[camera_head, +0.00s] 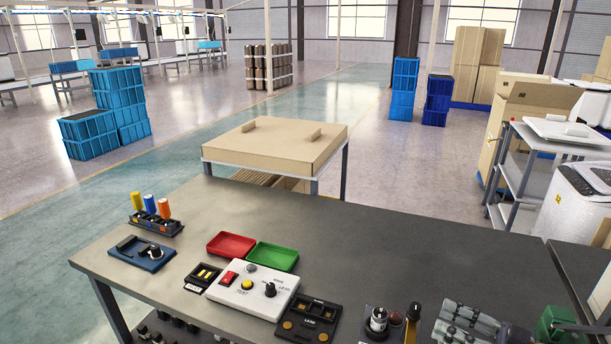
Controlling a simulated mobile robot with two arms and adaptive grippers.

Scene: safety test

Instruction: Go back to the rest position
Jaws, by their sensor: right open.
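My right gripper (462,322) shows at the bottom right, low over the dark workbench (400,245). It is grey, partly cut off by the lower edge of the view, and open, with nothing seen in it. My left gripper is not in view.
On the bench are a white test box (252,290), a red tray (231,245), a green tray (273,256), a black fixture (310,318), a blue fixture (142,253) and a rack of coloured-handled tools (155,222). A green object (555,323) is right of my gripper. The bench's middle is clear.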

